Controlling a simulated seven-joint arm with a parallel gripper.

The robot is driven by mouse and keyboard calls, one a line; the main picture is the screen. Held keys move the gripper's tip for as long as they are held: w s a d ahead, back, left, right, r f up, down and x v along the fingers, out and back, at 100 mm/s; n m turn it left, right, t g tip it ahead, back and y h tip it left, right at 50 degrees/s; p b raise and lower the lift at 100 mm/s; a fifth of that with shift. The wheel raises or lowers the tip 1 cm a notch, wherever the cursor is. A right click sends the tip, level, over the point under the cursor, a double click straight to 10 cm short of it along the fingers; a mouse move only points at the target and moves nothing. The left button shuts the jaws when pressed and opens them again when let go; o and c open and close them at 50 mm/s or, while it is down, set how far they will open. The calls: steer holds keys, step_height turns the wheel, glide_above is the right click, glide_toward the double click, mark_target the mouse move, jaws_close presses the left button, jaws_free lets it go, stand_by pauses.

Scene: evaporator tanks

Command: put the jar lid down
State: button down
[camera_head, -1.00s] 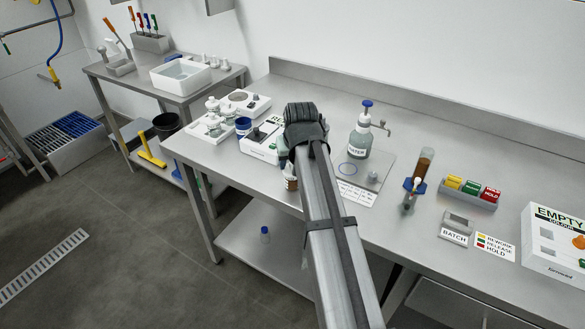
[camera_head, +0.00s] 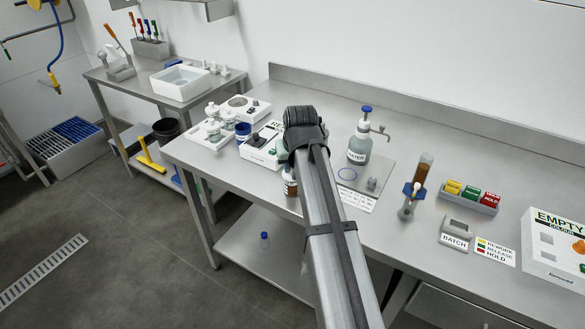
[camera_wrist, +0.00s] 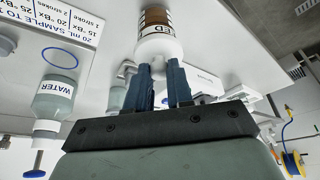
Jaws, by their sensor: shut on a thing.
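My gripper (camera_wrist: 162,82) shows in the wrist view with its two dark blue fingers close together, shut on the jar lid. An amber jar (camera_wrist: 157,18) with a white label ending in "ED" stands just beyond the fingertips. In the head view the jar (camera_head: 291,188) shows beside my arm at the bench's front edge, and my arm hides the fingers.
A WATER pump bottle (camera_head: 358,148) stands on a plate right of my arm, with a blue ring marked beside it. A tube in a stand (camera_head: 416,188) is farther right.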

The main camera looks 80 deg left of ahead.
step_height(320, 180, up, 8)
steer(key=shift+f, duration=0.1)
steer(key=shift+a+r, duration=0.1)
steer(key=shift+r, duration=0.3)
steer(key=s+a+f, duration=0.2)
steer(key=f, duration=0.1)
steer(key=s+a+f, duration=0.2)
steer(key=f, duration=0.2)
steer(key=s+a+f, duration=0.2)
steer(key=s+f, duration=0.1)
steer(key=shift+f, duration=2.6)
steer(key=shift+f, duration=0.1)
steer(key=c, duration=1)
jaws_free()
